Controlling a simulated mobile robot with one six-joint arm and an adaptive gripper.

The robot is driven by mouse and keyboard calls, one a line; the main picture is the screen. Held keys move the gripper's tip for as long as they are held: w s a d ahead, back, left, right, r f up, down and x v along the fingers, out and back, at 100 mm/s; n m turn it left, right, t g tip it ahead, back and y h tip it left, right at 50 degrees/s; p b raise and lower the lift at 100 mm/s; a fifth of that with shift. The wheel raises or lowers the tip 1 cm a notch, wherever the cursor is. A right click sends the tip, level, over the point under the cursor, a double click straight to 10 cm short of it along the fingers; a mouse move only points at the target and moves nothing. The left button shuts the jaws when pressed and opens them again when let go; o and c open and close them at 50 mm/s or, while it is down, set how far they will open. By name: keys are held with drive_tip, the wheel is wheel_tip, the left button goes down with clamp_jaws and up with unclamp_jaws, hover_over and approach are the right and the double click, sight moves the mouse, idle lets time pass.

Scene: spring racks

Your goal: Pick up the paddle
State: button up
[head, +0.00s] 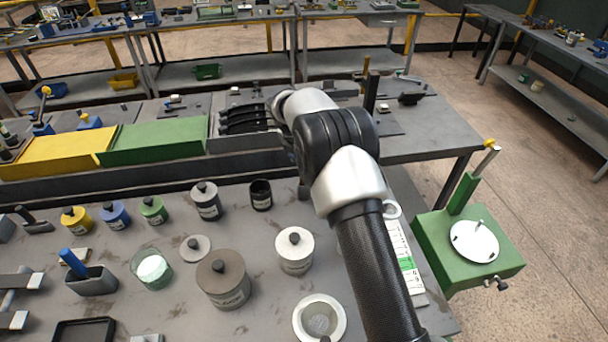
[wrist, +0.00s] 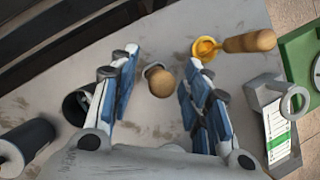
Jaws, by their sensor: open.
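In the wrist view my gripper (wrist: 161,58) is open and empty, its blue and white fingers spread apart over the grey bench. A rounded wooden handle end (wrist: 160,84) shows between the fingers, pointing toward the camera, with a small pale part behind it. A yellow round-headed tool with a wooden handle (wrist: 250,41) lies beyond the right fingertip. I cannot tell for sure which of these two is the paddle. Neither touches a finger as far as I can see. In the head view my arm hides the gripper and both tools.
A dark cup (wrist: 77,104) stands left of the left finger; it also shows in the head view (head: 261,195). A grey bracket with a ring (wrist: 270,95) stands at right. Lidded jars, including a white one (head: 294,250), crowd the bench. A green machine (head: 460,245) stands beyond its right edge.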

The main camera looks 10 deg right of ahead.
drive_tip(key=b+x, duration=0.1)
drive_tip(key=x, duration=0.4)
drive_tip(key=shift+s+f, duration=0.1)
drive_tip(key=shift+f, duration=0.05)
clamp_jaws()
idle(0.4)
